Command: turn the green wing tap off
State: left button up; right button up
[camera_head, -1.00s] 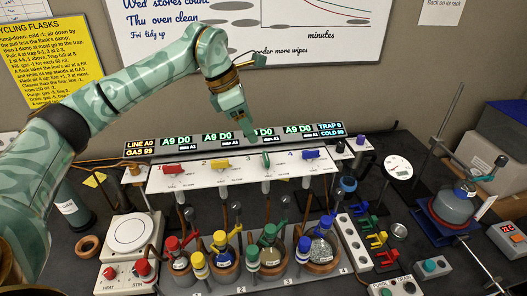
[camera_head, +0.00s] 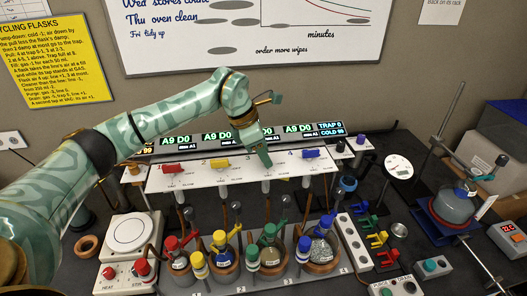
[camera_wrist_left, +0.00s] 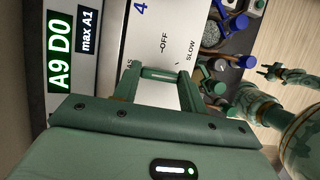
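The green wing tap sits on the white tap panel (camera_head: 210,177), at the third place, between the yellow tap (camera_head: 220,163) and the blue tap (camera_head: 311,154). In the left wrist view the green wing tap (camera_wrist_left: 160,73) shows as a short bar lying lengthwise between my left fingertips (camera_wrist_left: 158,78). The fingers are spread apart, one near each end of the bar; contact is unclear. The printed words OFF and SLOW are beside it. A small part that looks like my right gripper (camera_wrist_left: 272,73) shows far right.
A red tap (camera_head: 172,169) is at the panel's left end. Lit displays (camera_head: 222,138) stand close behind the panel. Flasks with coloured clamps (camera_head: 222,250) stand in front, below it. A hotplate (camera_head: 130,232) is at left, and a blue stand with a flask (camera_head: 452,207) at right.

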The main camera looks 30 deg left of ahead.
pick_arm(q)
jog(key=shift+s+f, duration=0.1)
dwell(0.3)
jog(key=n+p, duration=0.1)
jog(key=n, duration=0.2)
jog(key=shift+d+t+y+p, duration=0.1)
jog(key=shift+t+y+p, duration=0.2)
jog(key=shift+y+p, duration=0.1)
jog(key=n, duration=0.2)
jog(key=n+y+p, duration=0.1)
jog(key=n, duration=0.1)
jog(key=shift+d+t+y, duration=0.15)
jog(key=shift+t+y, duration=0.15)
jog(key=shift+t, duration=0.1)
jog(key=n+y, duration=0.1)
jog(key=n, duration=0.2)
jog(key=n+y+p, duration=0.1)
jog(key=n, duration=0.1)
jog(key=shift+d+n, duration=0.15)
jog(key=shift+n, duration=0.25)
jog(key=shift+d+f+n+g+y+p, duration=0.2)
jog(key=shift+n+y, duration=0.25)
jog(key=shift+n, duration=0.8)
jog(key=shift+a+r+n+g+y+p, duration=0.1)
jog(key=shift+n+y+p, duration=0.25)
jog(key=shift+n, duration=0.9)
jog(key=o, duration=1)
